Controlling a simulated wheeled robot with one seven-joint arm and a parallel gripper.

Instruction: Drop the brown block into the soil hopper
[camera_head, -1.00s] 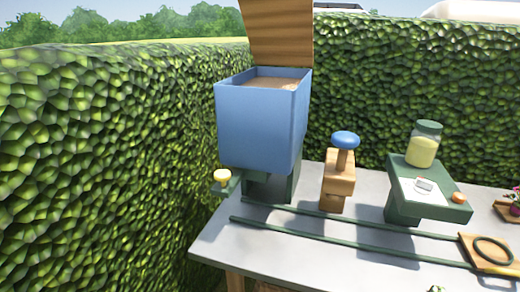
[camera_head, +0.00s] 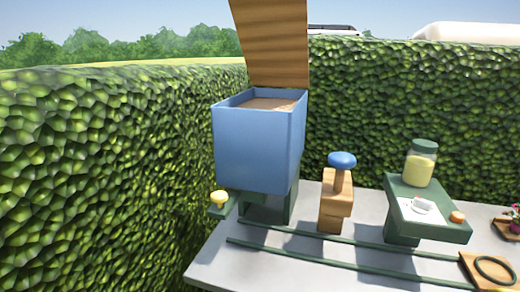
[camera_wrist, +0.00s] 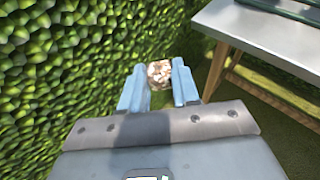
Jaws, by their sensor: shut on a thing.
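The soil hopper (camera_head: 255,145) is a blue open-topped box on a green stand at the table's left end. Its brown wooden lid (camera_head: 272,40) stands open above the back rim, and brown soil (camera_head: 270,104) shows inside. In the wrist view my gripper (camera_wrist: 158,71) has its two light-blue fingers on either side of a small mottled brown-and-white block (camera_wrist: 159,76), and is shut on it. The block is in the air beside the table, with hedge and grass behind it. My gripper and the block do not show in the head view.
The grey table (camera_head: 300,262) carries green rails, a wooden post with a blue knob (camera_head: 342,160), and a green stand (camera_head: 428,212) with a jar (camera_head: 420,162). A yellow knob (camera_head: 219,198) is beside the hopper's base. A hedge (camera_head: 110,180) runs close along the left.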

